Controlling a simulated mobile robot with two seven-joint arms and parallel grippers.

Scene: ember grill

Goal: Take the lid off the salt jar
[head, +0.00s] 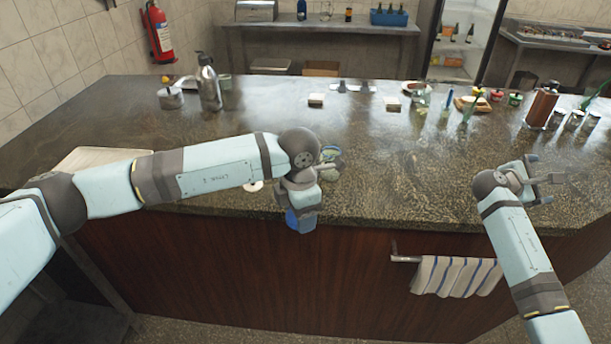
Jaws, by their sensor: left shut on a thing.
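My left gripper (301,208) is at the front edge of the counter, pointing down. It is shut on a blue object (300,223), which shows below the wrist in front of the counter's edge. My own wrist hides the fingers and most of this object, so I cannot tell whether it is the lid or the jar. A small jar-like thing (330,158) with a bluish-green rim stands just behind the wrist, partly hidden. I cannot tell for sure that it is the salt jar. My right gripper (545,170) is open and empty above the counter at the right.
The stone counter (400,165) is clear between my arms. A small white round thing (253,186) lies left of my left wrist. A steel bottle (208,85) and small pot (171,97) stand far left. Several jars and a brown grinder (541,107) stand at the right.

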